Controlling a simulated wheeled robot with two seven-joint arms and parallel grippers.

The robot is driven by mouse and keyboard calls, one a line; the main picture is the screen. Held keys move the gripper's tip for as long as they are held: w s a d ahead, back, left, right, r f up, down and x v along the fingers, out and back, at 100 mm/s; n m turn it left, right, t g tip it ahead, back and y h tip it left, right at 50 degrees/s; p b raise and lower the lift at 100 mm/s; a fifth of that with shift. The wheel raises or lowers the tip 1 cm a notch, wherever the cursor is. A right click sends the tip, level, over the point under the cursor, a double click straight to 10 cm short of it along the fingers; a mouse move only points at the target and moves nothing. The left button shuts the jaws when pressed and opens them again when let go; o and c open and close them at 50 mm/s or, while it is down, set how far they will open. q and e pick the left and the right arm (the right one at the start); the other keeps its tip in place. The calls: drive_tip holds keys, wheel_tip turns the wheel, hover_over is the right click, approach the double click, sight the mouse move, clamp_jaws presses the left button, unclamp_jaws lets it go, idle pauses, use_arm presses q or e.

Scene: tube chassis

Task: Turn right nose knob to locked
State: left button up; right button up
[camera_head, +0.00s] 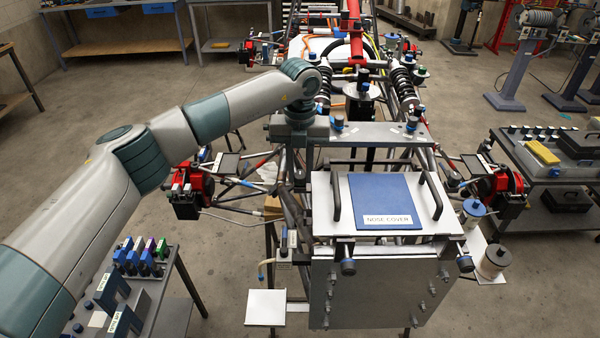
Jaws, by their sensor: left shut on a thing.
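The nose of the tube chassis faces me, with the panel marked NOSE COVER (386,202) on top. Two dark knobs show at its front edge, a left one (348,267) and a right one (465,263). Two blue-topped knobs stand on the grey cross plate (372,134) behind the panel, a left one (338,123) and a right one (411,125). My left gripper (299,170) points down at the plate's left end, left of the panel. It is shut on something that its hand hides. No lock marking is readable. My right gripper is not in view.
Two black handles, left (335,196) and right (432,194), rise from the nose top. A cart with blue and green parts (140,256) stands at front left. Another cart (560,160) stands at right. Chassis tubes and coil springs (404,88) crowd the area behind the plate.

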use_arm(q)
drive_tip(key=m+b, duration=0.3)
drive_tip(key=b, duration=0.1)
drive_tip(key=m+b, duration=0.3)
drive_tip(key=b, duration=0.2)
drive_tip(key=shift+f+m, duration=0.2)
drive_tip(key=shift+m, duration=0.2)
drive_tip(key=shift+m+b, duration=0.4)
drive_tip(key=shift+b, duration=0.1)
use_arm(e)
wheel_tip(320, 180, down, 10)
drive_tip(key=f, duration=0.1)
use_arm(q)
drive_tip(key=m+b, duration=0.3)
drive_tip(key=m, duration=0.4)
drive_tip(key=shift+r, duration=0.2)
drive_tip(key=shift+m, duration=1.3)
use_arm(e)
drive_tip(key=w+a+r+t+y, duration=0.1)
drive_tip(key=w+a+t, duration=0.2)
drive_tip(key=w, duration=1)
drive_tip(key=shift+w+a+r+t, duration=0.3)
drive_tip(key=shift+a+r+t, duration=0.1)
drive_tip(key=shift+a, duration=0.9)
use_arm(q)
drive_tip(key=shift+r, duration=0.1)
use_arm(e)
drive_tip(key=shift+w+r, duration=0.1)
